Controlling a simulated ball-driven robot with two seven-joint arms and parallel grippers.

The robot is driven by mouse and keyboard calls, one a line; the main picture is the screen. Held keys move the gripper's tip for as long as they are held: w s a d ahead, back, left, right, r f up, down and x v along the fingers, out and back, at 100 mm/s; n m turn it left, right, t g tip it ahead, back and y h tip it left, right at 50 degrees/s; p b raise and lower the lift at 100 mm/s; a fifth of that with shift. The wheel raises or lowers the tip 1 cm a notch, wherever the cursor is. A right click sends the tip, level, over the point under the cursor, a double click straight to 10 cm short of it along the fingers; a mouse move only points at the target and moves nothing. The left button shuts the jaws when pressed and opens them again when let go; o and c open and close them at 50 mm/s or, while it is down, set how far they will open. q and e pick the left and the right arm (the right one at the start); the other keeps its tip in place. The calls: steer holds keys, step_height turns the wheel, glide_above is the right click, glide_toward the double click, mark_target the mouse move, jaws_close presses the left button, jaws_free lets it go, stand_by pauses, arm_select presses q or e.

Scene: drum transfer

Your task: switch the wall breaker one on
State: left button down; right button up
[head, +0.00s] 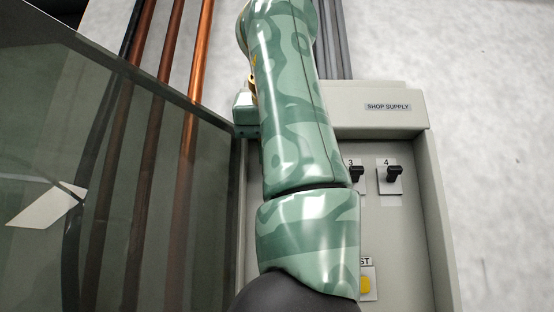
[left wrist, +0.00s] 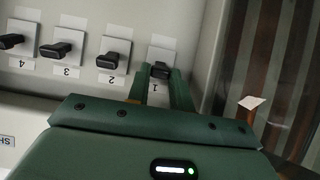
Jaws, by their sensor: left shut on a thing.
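Breaker one's black lever (left wrist: 160,70) sits on a white plate above an upside-down label "1" in the left wrist view. My left gripper (left wrist: 161,78) is shut on this lever, with a green finger on either side of it. Whether the lever stands at on or off I cannot tell. In the head view my own left arm covers breaker one, and most of the gripper is hidden behind it.
Breakers two (left wrist: 112,60), three (left wrist: 60,49) and four (head: 392,178) stand in the same row. The panel box (head: 435,210) carries a "SHOP SUPPLY" label (head: 388,107) and a yellow button (head: 365,286). A dark see-through door (head: 150,210) stands open at left, before copper pipes.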

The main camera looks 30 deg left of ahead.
arm_select(q)
steer(key=shift+r, duration=0.1)
stand_by(0.4)
steer(key=c, duration=1.2)
jaws_free()
steer(key=shift+c, duration=0.2)
steer(key=p+v, duration=0.1)
steer(key=v, duration=1.5)
steer(key=shift+r, duration=0.25)
steer(key=shift+s, duration=0.15)
